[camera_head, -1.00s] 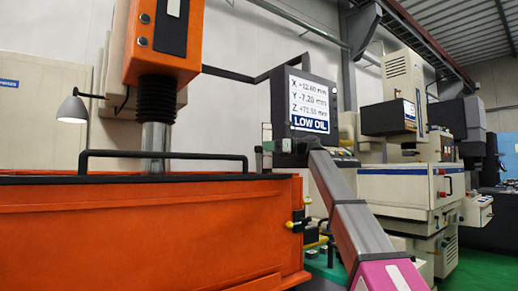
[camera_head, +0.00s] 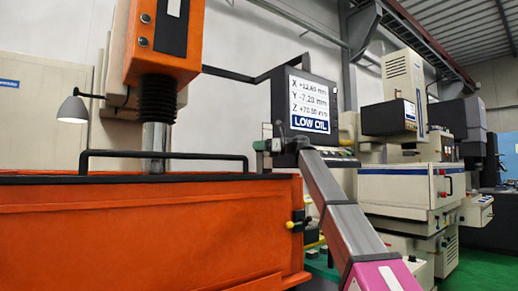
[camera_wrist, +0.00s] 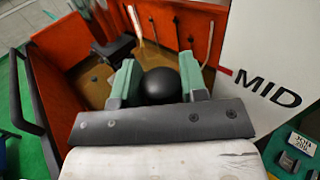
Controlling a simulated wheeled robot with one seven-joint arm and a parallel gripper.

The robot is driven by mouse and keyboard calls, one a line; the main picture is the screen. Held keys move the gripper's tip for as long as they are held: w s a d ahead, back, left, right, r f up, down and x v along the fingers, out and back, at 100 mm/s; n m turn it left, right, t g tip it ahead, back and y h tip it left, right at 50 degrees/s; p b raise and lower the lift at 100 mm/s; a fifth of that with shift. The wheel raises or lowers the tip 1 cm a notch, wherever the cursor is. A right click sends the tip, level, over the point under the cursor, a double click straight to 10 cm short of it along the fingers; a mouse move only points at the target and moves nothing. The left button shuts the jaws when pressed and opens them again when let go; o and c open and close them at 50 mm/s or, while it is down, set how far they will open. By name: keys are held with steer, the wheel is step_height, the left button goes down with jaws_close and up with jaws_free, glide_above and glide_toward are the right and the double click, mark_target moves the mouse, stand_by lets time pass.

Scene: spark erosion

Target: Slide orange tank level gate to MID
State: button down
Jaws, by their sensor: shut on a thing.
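The orange tank (camera_head: 150,235) fills the lower left of the head view. In the wrist view its orange walls (camera_wrist: 60,50) surround brownish liquid. A round black knob (camera_wrist: 160,88), apparently the level gate's handle, sits between the two green fingers of my gripper (camera_wrist: 157,80). The gripper is shut on it. The rod or gate below the knob is hidden. A white panel to the right carries the black word MID (camera_wrist: 268,88) with a short red mark at its left, right of the gripper. In the head view, my gripper (camera_head: 268,148) is small beyond the tank's right end.
A display (camera_head: 305,105) reading LOW OIL stands behind my arm. The orange machine head (camera_head: 160,45) hangs over the tank, and a black rail (camera_head: 165,155) runs along its near edge.

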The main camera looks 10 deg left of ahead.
step_height(320, 180, up, 6)
steer(key=c, duration=0.9)
jaws_free()
steer(key=shift+c, duration=0.2)
steer(key=shift+f, duration=0.1)
steer(key=d, duration=1)
steer(key=shift+w+d, duration=0.4)
